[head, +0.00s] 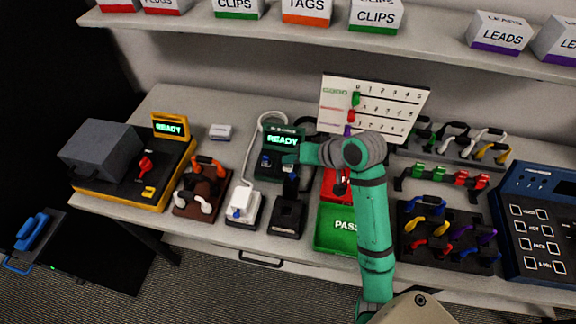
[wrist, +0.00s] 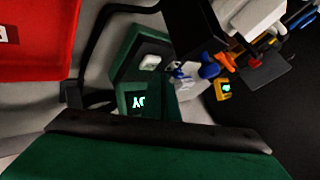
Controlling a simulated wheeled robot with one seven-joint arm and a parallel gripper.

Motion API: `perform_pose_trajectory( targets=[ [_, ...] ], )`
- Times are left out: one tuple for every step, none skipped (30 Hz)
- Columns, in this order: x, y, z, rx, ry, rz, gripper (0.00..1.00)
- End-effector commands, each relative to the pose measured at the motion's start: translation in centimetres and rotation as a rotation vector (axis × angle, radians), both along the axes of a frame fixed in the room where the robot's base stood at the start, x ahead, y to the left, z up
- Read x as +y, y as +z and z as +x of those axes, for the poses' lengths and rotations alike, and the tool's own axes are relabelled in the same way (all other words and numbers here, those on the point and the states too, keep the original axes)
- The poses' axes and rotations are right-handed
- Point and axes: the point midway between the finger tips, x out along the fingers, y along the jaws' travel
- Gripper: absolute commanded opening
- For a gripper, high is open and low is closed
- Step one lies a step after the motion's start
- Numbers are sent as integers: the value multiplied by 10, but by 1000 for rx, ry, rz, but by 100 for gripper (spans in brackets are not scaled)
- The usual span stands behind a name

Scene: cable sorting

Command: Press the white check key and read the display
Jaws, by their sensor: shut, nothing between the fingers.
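The green tester (head: 272,170) stands on the bench, and its lit display (head: 282,140) reads READY. The tester also shows in the wrist view (wrist: 128,62), where the display (wrist: 138,102) is upside down and partly cut off by the dark green and black part along the bottom edge. The white check key (wrist: 150,62) shows clear on the tester's dark face in the wrist view. In the head view my arm hides part of the tester, and I cannot make out the key. My gripper (head: 288,160) is shut and empty, close over the tester; contact cannot be told.
A black box (head: 287,216) and a white box (head: 242,208) stand in front of the tester. A yellow tester (head: 178,180), also reading READY, is at left. A green PASS tray (head: 335,242) and red tray (wrist: 35,40) lie at right. A shelf (head: 300,38) runs above.

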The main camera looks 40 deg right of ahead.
Motion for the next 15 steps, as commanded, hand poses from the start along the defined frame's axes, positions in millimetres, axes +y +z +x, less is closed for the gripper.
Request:
perform_pose_trajectory(
  targets=[
    [0, 0, 0, 0, 0, 0, 0],
    [0, 0, 0, 0, 0, 0, 0],
    [0, 0, 0, 0, 0, 0, 0],
    [0, 0, 0, 0, 0, 0, 0],
    [0, 0, 0, 0, 0, 0, 0],
    [0, -1, 0, 0, 0, 0, 0],
    [0, -1, 0, 0, -1, 1, 0],
    [0, -2, 0, 0, -1, 1, 0],
    [0, -3, 0, 0, -1, 1, 0],
    [0, -4, 0, 0, -1, 1, 0],
    [0, -6, 0, 0, 0, 1, 0],
    [0, -7, 0, 0, 0, 1, 0],
    [0, -8, 0, 0, 0, 2, 0],
    [0, -8, 0, 0, 0, 2, 0],
    [0, -9, 0, 0, 0, 1, 0]
  ],
)
